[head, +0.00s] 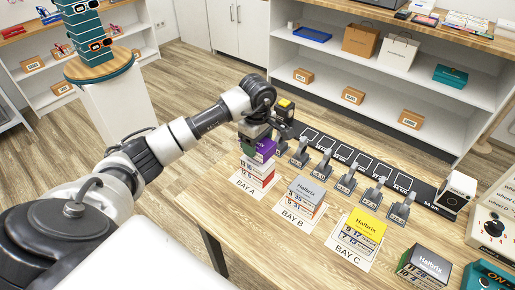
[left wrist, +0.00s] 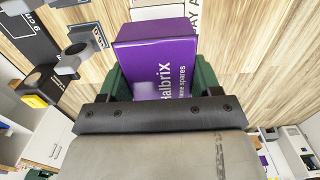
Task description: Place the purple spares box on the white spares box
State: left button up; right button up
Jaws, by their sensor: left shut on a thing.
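My left gripper (head: 255,147) is shut on the purple spares box (head: 265,151), over BAY A on the wooden table. In the left wrist view the purple box (left wrist: 165,66) sits between the green fingers of my left gripper (left wrist: 160,82), lettering facing the camera. The white spares box (head: 257,171), with red numbers on its side, stands on the BAY A sheet directly below the purple box. A white strip of it (left wrist: 158,12) shows beyond the purple box in the wrist view. I cannot tell whether the two boxes touch. My right gripper is out of view.
A grey-topped box (head: 306,196) stands on BAY B and a yellow-topped box (head: 363,227) on BAY C. Several grey stands (head: 345,180) line a black marked strip behind them. A dark-topped box (head: 428,263) stands at the front right.

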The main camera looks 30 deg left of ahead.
aim_at(257, 150)
pick_arm(q)
notch_tip(257, 150, down, 3)
jog(key=shift+f, duration=0.1)
jog(key=o, duration=1)
jog(key=shift+f, duration=0.1)
jog(key=shift+c, duration=0.2)
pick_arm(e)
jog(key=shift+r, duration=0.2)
pick_arm(q)
jog(key=shift+r+p, duration=0.3)
jog(key=shift+p, duration=0.1)
jog(key=shift+r+b, duration=0.3)
jog(key=shift+r, duration=0.1)
notch_tip(257, 150, up, 10)
jog(key=shift+r+b, duration=0.2)
jog(key=shift+b, duration=0.5)
jog(key=shift+r, duration=0.3)
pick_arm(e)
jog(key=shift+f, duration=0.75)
